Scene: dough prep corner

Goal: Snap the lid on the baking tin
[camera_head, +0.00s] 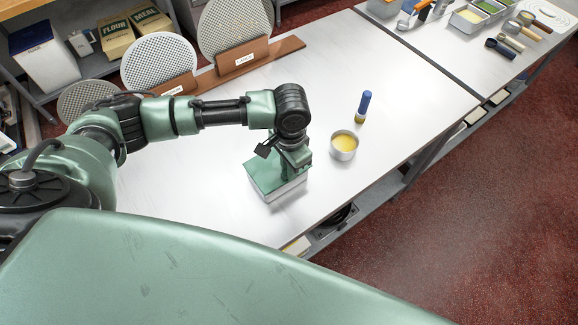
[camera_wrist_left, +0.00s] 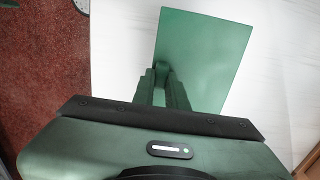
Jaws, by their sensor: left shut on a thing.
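The green rectangular lid (camera_head: 262,178) lies over the pale metal baking tin (camera_head: 288,194) on the white worktop. Only a strip of the tin's side shows below the lid, and I cannot tell whether the lid is fully seated. My left gripper (camera_head: 293,163) comes down over the far right part of the lid. In the left wrist view the lid (camera_wrist_left: 205,55) spreads out beyond the fingers (camera_wrist_left: 162,88), which are close together and shut on it. My right gripper is in neither view.
A small bowl of yellow contents (camera_head: 344,146) and a blue-handled brush (camera_head: 363,106) stand right of the tin. Round perforated screens stand in a wooden rack (camera_head: 240,68) at the back. Tools and containers lie at the far right. The worktop's front edge is close to the tin.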

